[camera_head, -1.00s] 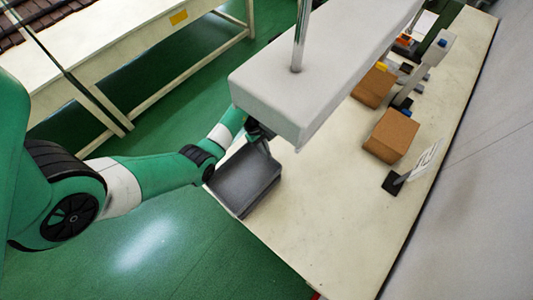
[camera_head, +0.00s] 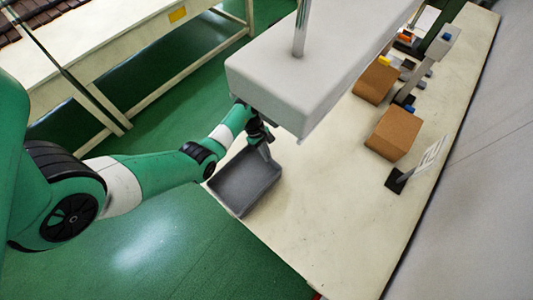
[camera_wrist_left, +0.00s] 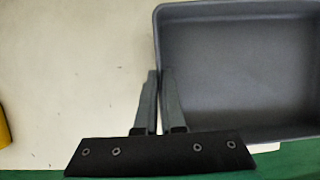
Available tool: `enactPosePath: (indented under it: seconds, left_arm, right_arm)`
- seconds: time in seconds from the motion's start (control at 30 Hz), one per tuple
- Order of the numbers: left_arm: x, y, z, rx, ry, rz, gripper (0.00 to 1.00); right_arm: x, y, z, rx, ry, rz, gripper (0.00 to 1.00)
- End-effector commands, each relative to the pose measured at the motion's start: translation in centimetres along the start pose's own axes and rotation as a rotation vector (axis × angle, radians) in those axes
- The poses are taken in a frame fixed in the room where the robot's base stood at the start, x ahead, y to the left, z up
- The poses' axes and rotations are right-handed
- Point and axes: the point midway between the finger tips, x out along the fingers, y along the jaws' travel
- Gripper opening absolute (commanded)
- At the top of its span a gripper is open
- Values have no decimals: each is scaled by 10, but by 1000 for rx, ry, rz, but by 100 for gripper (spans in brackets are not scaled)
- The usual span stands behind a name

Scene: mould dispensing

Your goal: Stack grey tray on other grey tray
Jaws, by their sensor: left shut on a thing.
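A grey, shallow, open tray (camera_head: 243,182) is at the near left edge of the white table in the head view. It looks empty. It also fills the right side of the left wrist view (camera_wrist_left: 238,70). My left gripper (camera_head: 267,150) is at the tray's far right side, shut on its wall. In the left wrist view the fingers (camera_wrist_left: 160,75) stand close together on either side of the tray's left wall. A second grey tray cannot be told apart; whether one lies under the held tray is not clear.
The white table (camera_head: 325,215) is clear to the right of the tray. Brown boxes (camera_head: 393,134) and a small sign on a black base (camera_head: 395,181) stand farther right. A large pale overhead block (camera_head: 300,75) hides part of the table. A yellow object (camera_wrist_left: 3,128) shows at the left wrist view's edge.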

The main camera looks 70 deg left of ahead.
Motion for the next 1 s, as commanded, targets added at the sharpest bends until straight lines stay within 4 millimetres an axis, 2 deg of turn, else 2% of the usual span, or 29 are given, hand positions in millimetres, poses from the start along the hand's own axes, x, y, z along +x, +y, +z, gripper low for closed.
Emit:
enactPosePath:
  seconds: [0.03, 0.1, 0.2, 0.23, 0.57, 0.73, 1.0]
  left_arm:
    - [-1, 0, 0, 0, 0, 0, 0]
    - [-1, 0, 0, 0, 0, 0, 17]
    - [-1, 0, 0, 0, 0, 0, 35]
    - [-1, 0, 0, 0, 0, 0, 36]
    - [-6, 0, 3, 0, 0, 1, 36]
    - [-35, 1, 6, -1, 1, 5, 36]
    - [-103, 1, 6, 0, 1, 5, 36]
  right_arm:
    - [0, 0, 0, 0, 0, 0, 50]
    - [0, 0, 0, 0, 0, 0, 50]
    - [0, 0, 0, 0, 0, 0, 50]
    - [0, 0, 0, 0, 0, 0, 50]
    - [4, 0, -4, 0, 0, 0, 50]
    - [15, 0, -14, 0, 0, 0, 50]
    - [30, 0, -27, 0, 0, 0, 50]
